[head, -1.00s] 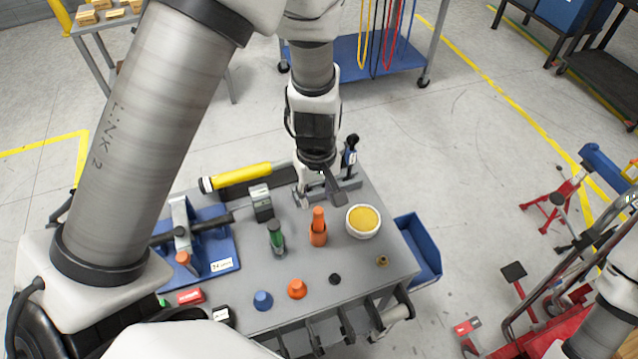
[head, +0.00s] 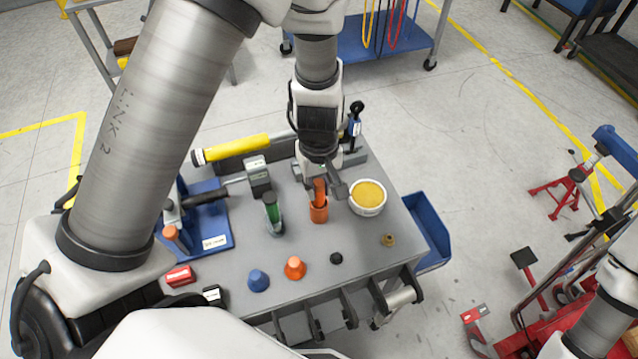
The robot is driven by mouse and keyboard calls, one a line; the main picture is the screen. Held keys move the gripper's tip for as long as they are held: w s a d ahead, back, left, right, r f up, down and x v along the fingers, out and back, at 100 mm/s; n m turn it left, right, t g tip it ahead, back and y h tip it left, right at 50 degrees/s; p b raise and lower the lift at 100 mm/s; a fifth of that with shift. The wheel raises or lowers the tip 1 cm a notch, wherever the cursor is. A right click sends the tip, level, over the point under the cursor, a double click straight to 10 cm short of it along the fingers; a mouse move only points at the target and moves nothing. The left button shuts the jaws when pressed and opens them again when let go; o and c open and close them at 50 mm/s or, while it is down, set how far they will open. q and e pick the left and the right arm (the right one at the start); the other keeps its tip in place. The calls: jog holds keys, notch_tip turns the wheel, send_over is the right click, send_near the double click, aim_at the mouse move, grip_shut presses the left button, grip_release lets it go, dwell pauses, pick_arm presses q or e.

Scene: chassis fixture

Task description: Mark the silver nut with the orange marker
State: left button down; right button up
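The orange marker (head: 320,193) stands upright in an orange holder (head: 319,212) on the grey cart top. My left gripper (head: 322,188) is over it, fingers pointing down, one on each side of the marker's upper part. The fingers look apart, and I cannot see them touching the marker. I cannot make out a silver nut. A small black nut-like piece (head: 336,258) and a small brass one (head: 389,240) lie near the front of the cart top. My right gripper is out of view; only part of my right arm shows at the lower right.
A white tub of yellow material (head: 368,196) is close on the right. Orange (head: 294,268) and blue (head: 258,281) caps sit in front. A blue bin (head: 431,232) hangs on the cart's right side.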

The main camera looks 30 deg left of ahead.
pick_arm(q)
jog(key=shift+r+p, duration=3.85)
jog(key=shift+f, duration=0.1)
